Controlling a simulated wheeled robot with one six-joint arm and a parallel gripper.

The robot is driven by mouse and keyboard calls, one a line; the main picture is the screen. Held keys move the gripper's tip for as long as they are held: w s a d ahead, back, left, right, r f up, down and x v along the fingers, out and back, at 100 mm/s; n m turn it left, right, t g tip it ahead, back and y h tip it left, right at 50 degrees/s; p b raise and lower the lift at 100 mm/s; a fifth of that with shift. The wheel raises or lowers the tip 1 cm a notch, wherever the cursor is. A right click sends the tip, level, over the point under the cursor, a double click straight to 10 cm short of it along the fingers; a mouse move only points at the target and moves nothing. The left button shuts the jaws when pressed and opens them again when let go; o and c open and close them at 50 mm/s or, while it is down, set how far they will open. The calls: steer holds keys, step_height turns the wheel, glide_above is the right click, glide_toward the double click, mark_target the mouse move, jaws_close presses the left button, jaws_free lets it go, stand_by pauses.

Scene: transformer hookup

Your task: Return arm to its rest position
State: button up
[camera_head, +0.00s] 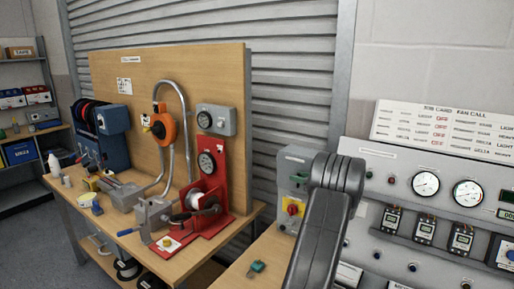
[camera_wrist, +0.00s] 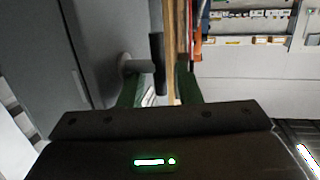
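My arm (camera_head: 325,225) shows in the head view as a dark grey link, raised at the lower middle in front of the grey control panel (camera_head: 400,205). My gripper lies outside the head view. In the wrist view my gripper (camera_wrist: 160,90) shows two green fingers set apart, with a gap between them. A grey stub with a black bar (camera_wrist: 158,64) shows at the gap, beside a large grey surface (camera_wrist: 80,40). I cannot tell whether a finger touches it. I see no object clamped between the fingers.
A grey switch box (camera_head: 293,180) with a red and yellow knob stands close left of my arm. A wooden workbench (camera_head: 125,225) with a red winding stand (camera_head: 207,190) is at the left. A small green-handled tool (camera_head: 256,267) lies on the near bench top.

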steer(key=shift+w+a+f+b, duration=0.15)
steer(key=shift+w+a+b, duration=0.15)
steer(key=shift+b, duration=0.1)
steer(key=shift+d, duration=0.1)
steer(key=shift+s, duration=0.1)
steer(key=shift+r+p, duration=0.25)
steer(key=shift+p, duration=0.1)
